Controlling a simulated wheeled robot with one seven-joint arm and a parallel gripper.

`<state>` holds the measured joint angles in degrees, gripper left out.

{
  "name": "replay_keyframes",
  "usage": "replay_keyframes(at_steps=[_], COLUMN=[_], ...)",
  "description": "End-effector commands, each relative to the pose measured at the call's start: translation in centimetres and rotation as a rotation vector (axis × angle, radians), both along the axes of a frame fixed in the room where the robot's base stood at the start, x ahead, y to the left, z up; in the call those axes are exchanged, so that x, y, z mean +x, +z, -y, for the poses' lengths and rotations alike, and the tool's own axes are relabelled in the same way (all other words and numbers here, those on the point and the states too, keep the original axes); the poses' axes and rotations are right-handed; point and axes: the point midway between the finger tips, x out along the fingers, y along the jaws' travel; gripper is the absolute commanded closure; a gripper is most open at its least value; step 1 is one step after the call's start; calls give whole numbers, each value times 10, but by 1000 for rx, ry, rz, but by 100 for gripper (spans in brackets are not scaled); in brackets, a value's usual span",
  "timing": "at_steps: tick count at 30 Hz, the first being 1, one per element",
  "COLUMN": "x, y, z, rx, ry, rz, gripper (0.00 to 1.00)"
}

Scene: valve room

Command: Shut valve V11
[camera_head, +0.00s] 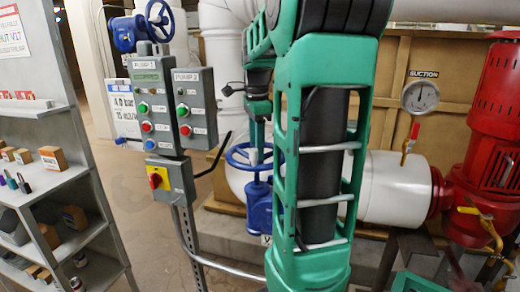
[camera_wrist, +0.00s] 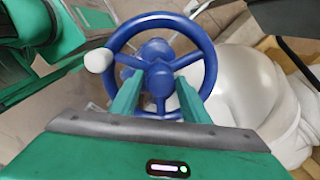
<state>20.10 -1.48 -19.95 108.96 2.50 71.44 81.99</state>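A blue handwheel valve (camera_head: 258,205) stands behind my arm in the head view, its wheel (camera_head: 236,157) partly hidden by my arm. A white tag at its base is mostly covered, so I cannot read its number. In the wrist view the blue wheel (camera_wrist: 203,52) faces me, with spokes, a hub and a pale round knob (camera_wrist: 98,60) on its left rim. My gripper (camera_wrist: 158,80) is open, its two green fingers apart over the near part of the wheel. It also shows above the wheel in the head view (camera_head: 258,140). I cannot tell whether the fingers touch it.
Another blue valve (camera_head: 128,34) is at the upper left. Control boxes (camera_head: 152,108) on a post stand left of my arm, beside a grey shelf (camera_head: 50,185). A white pipe (camera_head: 395,190), a suction gauge (camera_head: 420,97) and a red pump (camera_head: 495,130) are right.

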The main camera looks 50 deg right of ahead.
Motion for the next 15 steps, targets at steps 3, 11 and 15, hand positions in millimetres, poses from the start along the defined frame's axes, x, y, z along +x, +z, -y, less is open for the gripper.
replay_keyframes(at_steps=[3, 11, 15], x=[-5, -6, -6], y=[-15, -14, -2], z=[-2, -2, -2], rx=[17, 18, 18], ry=[-7, -5, -4], rz=[-30, -30, -30], gripper=[47, 47, 47])
